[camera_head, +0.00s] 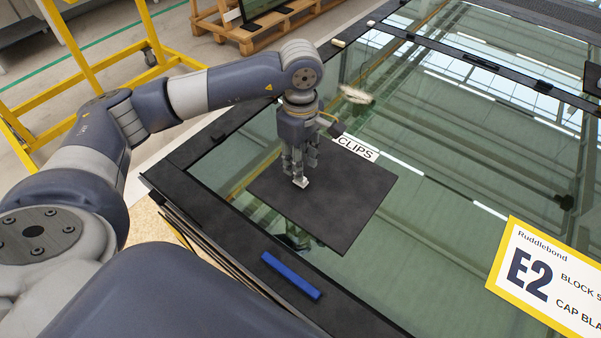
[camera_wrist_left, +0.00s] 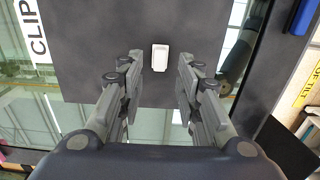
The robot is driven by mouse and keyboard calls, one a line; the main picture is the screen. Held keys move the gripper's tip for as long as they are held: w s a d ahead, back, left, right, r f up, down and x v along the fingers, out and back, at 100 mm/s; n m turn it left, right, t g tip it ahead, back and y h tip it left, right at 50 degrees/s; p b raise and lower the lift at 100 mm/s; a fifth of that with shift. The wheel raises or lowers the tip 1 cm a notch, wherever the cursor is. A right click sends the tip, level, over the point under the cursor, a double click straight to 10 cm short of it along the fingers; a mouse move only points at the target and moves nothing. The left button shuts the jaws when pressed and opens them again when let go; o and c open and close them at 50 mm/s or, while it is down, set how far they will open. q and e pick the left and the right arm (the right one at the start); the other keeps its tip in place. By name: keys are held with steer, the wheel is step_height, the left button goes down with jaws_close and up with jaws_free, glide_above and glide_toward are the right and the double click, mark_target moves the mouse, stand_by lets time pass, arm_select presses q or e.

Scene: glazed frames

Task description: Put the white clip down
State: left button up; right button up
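In the left wrist view the clip (camera_wrist_left: 160,57) sits between the fingers of my left gripper (camera_wrist_left: 159,62). There is a clear gap on both sides, so the gripper is open and not touching it. The exact fingertip height above the mat is hard to tell. My right gripper is not in view.
The mat rests on a large reflective glass pane with a dark frame (camera_head: 172,182). A blue bar (camera_head: 291,276) lies on the near frame edge. A yellow-bordered E2 card (camera_head: 545,280) is at right. A yellow rack (camera_head: 95,50) stands behind my left arm.

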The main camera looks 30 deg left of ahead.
arm_select(q)
step_height(320, 180, up, 8)
steer(key=b, duration=0.2)
stand_by(0.4)
